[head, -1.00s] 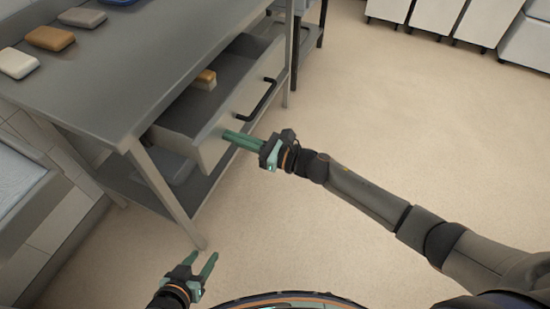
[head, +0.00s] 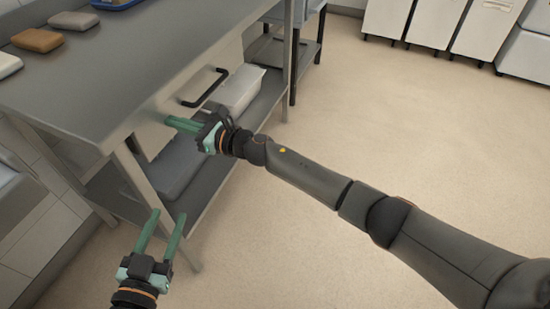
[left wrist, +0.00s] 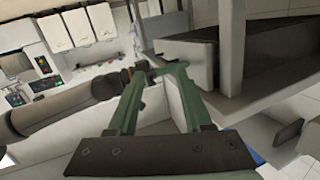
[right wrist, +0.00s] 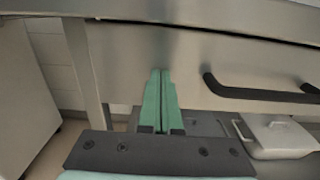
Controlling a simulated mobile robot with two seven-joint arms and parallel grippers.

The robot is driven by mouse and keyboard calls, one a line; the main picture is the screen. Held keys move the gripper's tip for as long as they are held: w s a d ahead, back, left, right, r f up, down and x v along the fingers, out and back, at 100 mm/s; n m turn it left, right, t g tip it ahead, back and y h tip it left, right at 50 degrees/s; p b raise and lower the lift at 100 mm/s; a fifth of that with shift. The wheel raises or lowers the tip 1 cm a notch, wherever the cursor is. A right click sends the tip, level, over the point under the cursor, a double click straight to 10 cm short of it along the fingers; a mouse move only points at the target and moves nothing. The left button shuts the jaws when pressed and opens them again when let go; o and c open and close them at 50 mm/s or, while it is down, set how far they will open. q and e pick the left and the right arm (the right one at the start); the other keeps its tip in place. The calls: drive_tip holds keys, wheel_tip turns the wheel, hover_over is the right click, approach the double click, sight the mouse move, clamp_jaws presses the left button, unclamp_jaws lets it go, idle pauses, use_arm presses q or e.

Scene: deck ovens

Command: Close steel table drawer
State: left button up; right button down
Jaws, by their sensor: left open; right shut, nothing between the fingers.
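The steel table (head: 120,75) has a drawer whose grey front (head: 180,107) shows below the tabletop edge. Its black bar handle (head: 204,88) also shows in the right wrist view (right wrist: 260,93). In the head view no drawer interior shows; I cannot tell whether the front is fully flush. My right gripper (head: 168,121) is shut and empty, its fingertips at the drawer front, left of the handle in the right wrist view (right wrist: 160,73). Whether they touch is unclear. My left gripper (head: 168,213) is open and empty, low beside the near table leg (head: 155,190).
A lower shelf (head: 205,180) holds a lidded pale container (head: 240,90) and a grey one. Soap-like blocks (head: 37,40) and a blue tray (head: 115,3) lie on the tabletop. White cabinets (head: 435,22) stand at the back. The floor to the right is clear.

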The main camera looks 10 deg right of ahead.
use_arm(q)
wheel_tip(320, 180, up, 6)
drive_tip(key=m+t+h, duration=0.1)
drive_tip(key=t, duration=0.1)
drive_tip(key=shift+w+r+b, duration=0.2)
drive_tip(key=shift+r+b, duration=0.05)
drive_tip(key=shift+b, duration=0.1)
use_arm(e)
drive_tip(key=shift+w+a+r, duration=0.3)
drive_tip(key=shift+w+a, duration=0.2)
drive_tip(key=shift+a, duration=0.25)
drive_tip(key=shift+r, duration=0.1)
